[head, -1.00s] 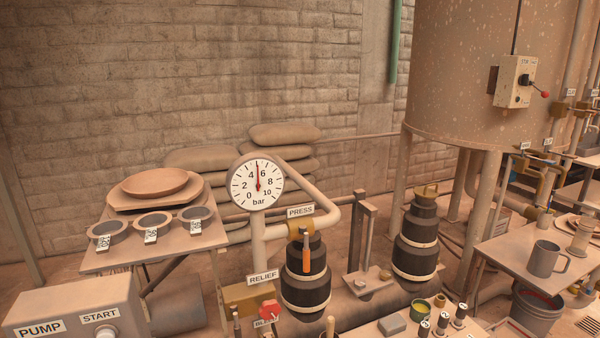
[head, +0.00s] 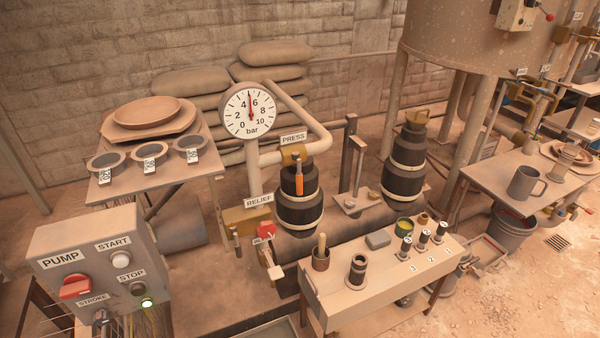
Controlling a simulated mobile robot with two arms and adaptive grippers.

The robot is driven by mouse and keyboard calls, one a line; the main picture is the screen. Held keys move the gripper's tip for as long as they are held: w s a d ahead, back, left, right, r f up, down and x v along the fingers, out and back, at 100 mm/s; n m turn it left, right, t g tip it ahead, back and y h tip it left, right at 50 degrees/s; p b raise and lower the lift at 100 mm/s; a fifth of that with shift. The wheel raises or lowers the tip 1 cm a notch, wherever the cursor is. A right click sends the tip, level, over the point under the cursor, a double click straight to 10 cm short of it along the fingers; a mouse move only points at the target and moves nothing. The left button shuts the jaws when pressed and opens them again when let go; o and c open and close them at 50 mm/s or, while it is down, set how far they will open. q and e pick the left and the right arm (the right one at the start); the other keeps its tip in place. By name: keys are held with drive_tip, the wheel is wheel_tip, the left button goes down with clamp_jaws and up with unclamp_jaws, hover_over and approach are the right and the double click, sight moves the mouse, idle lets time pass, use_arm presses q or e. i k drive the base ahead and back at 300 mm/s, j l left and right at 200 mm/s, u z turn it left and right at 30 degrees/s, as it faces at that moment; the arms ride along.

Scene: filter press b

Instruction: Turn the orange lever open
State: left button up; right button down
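The orange lever (head: 299,178) hangs down from a brass valve body (head: 293,154) under the PRESS label (head: 293,137). It stands in front of a dark banded cylinder, to the right of the round pressure gauge (head: 249,110). The gauge needle points almost straight up, between 4 and 6 bar. Neither of my grippers shows in the head view.
A pump box (head: 98,262) with a red switch stands at the lower left. A RELIEF valve with a red knob (head: 266,230) sits below the lever. A bench (head: 375,284) with cups and small bottles stands in front. Sample dishes (head: 149,156) rest on a left table.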

sight(299, 177)
drive_tip(key=i+l+u, duration=0.15)
drive_tip(key=u, duration=0.25)
drive_tip(key=l+u, duration=0.35)
drive_tip(key=i+l+u, duration=0.1)
drive_tip(key=l+u, duration=0.3)
drive_tip(key=j, duration=0.05)
